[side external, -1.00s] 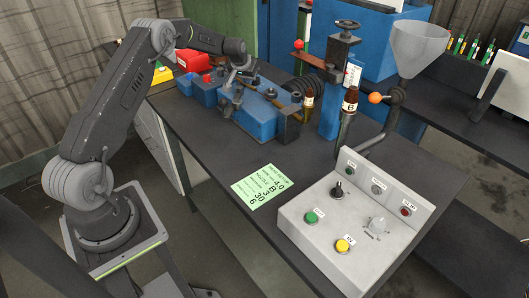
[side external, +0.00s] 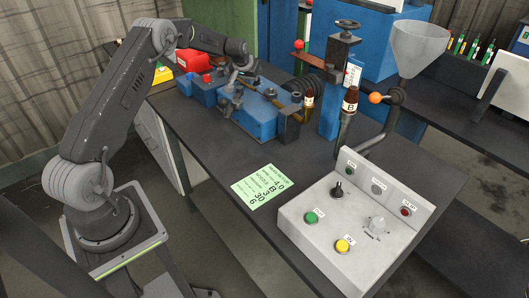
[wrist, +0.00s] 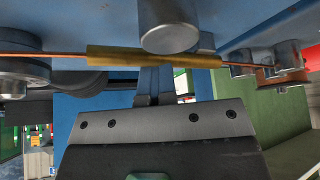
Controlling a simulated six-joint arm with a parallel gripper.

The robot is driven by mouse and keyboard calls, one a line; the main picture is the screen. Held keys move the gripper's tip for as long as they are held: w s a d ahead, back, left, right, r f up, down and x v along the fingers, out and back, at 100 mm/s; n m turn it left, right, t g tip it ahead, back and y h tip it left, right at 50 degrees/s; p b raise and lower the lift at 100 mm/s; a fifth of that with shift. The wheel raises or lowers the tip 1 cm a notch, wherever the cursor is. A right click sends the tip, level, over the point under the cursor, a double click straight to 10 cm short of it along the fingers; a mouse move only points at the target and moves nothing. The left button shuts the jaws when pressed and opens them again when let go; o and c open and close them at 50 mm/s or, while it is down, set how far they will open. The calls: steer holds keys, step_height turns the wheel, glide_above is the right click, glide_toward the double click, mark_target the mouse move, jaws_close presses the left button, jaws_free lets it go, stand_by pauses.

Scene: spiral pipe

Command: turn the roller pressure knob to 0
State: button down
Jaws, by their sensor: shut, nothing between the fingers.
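My gripper (side external: 240,78) hangs low over the blue roller machine (side external: 258,120) in the middle of the bench. In the wrist view its two dark fingers (wrist: 154,88) are together, with nothing between them. They point toward a brass-coloured sleeve (wrist: 150,57) on a copper wire; I cannot tell whether they touch anything. A round metal cylinder (wrist: 170,28) shows just above the sleeve. Grey rollers (wrist: 30,72) stand at the left. I cannot tell which part is the roller pressure knob, and no scale or 0 mark on it is readable.
A grey control panel (side external: 318,245) with a black knob (side external: 337,190), a pale dial and several buttons stands at the front right. A green note (side external: 262,185) lies on the dark bench.

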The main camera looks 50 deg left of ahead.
steer(key=shift+w+d+f, duration=0.2)
steer(key=shift+d, duration=0.25)
steer(key=shift+w+d+f, duration=0.15)
steer(key=shift+d+f, duration=0.05)
steer(key=shift+d, duration=0.2)
steer(key=shift+s+d, duration=0.2)
steer(key=shift+s, duration=0.1)
step_height(320, 180, up, 5)
steer(key=shift+r, duration=0.75)
